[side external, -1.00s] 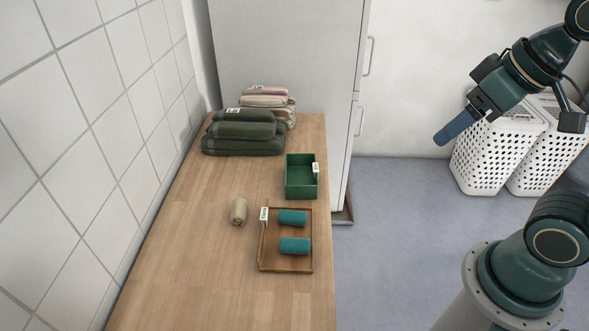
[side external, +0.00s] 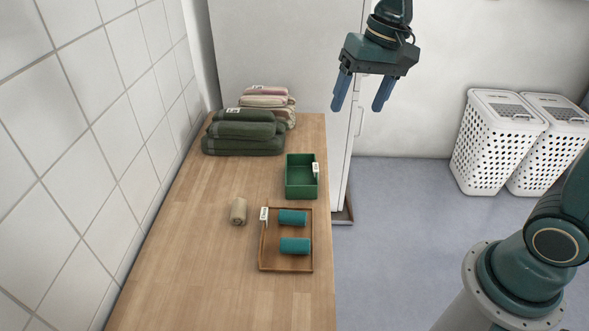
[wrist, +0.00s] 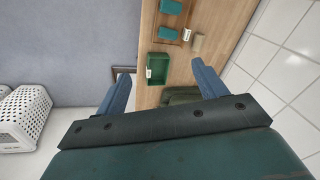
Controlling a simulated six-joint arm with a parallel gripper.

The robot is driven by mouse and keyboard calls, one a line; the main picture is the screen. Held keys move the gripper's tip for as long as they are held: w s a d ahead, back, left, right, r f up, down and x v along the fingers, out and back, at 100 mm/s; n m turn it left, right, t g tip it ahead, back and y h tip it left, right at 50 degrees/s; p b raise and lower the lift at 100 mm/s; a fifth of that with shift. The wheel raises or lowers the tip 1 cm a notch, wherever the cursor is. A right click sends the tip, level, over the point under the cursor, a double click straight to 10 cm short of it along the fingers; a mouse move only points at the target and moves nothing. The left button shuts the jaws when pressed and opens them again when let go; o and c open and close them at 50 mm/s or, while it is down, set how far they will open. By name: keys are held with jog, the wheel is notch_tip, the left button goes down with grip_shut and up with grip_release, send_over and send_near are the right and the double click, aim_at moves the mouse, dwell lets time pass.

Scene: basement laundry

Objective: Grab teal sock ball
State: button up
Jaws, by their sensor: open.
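Two teal sock balls, rolled into short cylinders, lie in a shallow brown wooden tray (side external: 264,250) on the counter. One teal sock ball (side external: 293,218) is at the tray's far side and the other teal sock ball (side external: 295,246) is nearer the side camera. In the wrist view they show at the top, one (wrist: 171,7) above the other (wrist: 167,33). My gripper (side external: 361,104) is open and empty, fingers pointing down, high above and to the right of the counter's far part. In the wrist view its blue fingers (wrist: 162,86) are spread wide, apart from everything.
A green bin (side external: 301,178) with a white tag stands just beyond the tray. A beige roll (side external: 239,211) lies left of the tray. Folded dark green towels (side external: 243,138) and striped ones are stacked at the back. White baskets (side external: 494,140) stand on the floor. The near counter is clear.

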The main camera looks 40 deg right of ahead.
jog(key=w+a+f+m+g, duration=0.1)
jog(key=w+f+m+g, duration=0.15)
jog(key=w+f, duration=0.7)
jog(key=m+g+y, duration=0.2)
jog(key=m+g, duration=0.1)
send_near(293, 213)
notch_tip(293, 213, up, 3)
jog(key=shift+w+d+t, duration=0.25)
jog(key=shift+w+d, duration=0.15)
jog(key=shift+d, duration=0.05)
jog(key=shift+x, duration=4.25)
jog(key=shift+d, duration=0.1)
jog(key=shift+x, duration=2.65)
jog(key=shift+s, duration=0.1)
jog(key=c, duration=0.6)
